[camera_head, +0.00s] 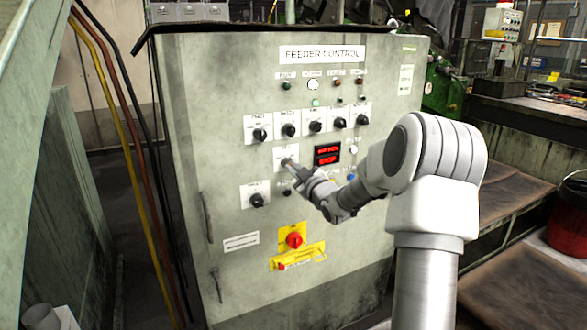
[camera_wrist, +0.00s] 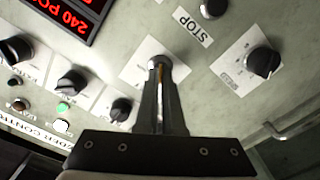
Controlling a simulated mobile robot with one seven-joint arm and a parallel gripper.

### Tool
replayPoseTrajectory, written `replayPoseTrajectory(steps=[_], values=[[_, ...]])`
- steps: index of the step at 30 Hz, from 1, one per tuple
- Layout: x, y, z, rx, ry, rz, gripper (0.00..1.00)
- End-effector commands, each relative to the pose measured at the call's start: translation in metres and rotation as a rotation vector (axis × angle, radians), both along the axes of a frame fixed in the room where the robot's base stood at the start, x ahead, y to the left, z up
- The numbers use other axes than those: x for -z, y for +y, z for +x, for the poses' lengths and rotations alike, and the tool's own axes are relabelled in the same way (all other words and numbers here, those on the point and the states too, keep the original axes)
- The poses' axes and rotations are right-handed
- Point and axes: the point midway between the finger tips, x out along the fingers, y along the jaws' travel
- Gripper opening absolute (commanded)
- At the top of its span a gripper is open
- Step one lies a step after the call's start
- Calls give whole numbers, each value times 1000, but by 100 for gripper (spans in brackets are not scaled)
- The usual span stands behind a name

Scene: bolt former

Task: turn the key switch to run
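The key switch sits on a white plate (camera_wrist: 140,62) in the middle of the grey feeder control panel (camera_head: 225,110). In the head view its plate (camera_head: 281,153) is partly covered by my gripper (camera_head: 288,163). In the wrist view my gripper (camera_wrist: 160,64) has its two fingers close together, with only a thin gap between them. Their tips are at the small silver head of the switch and appear closed on it. The fingers hide most of the key, so its angle and the run mark cannot be read.
Black selector knobs (camera_head: 289,130) line the row above, and another knob (camera_head: 257,200) is at lower left. A red digital display (camera_head: 327,155) is close on the right. A red rotary switch (camera_head: 294,240) on yellow is below. A door handle (camera_head: 207,216) stands out at left.

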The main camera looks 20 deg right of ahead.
Motion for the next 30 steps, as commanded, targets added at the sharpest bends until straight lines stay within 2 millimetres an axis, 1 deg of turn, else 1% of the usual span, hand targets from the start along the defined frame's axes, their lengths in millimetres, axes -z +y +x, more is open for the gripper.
replayPoseTrajectory(steps=[30], values=[[-1, -1, 0, 1, 34, 958, 0]])
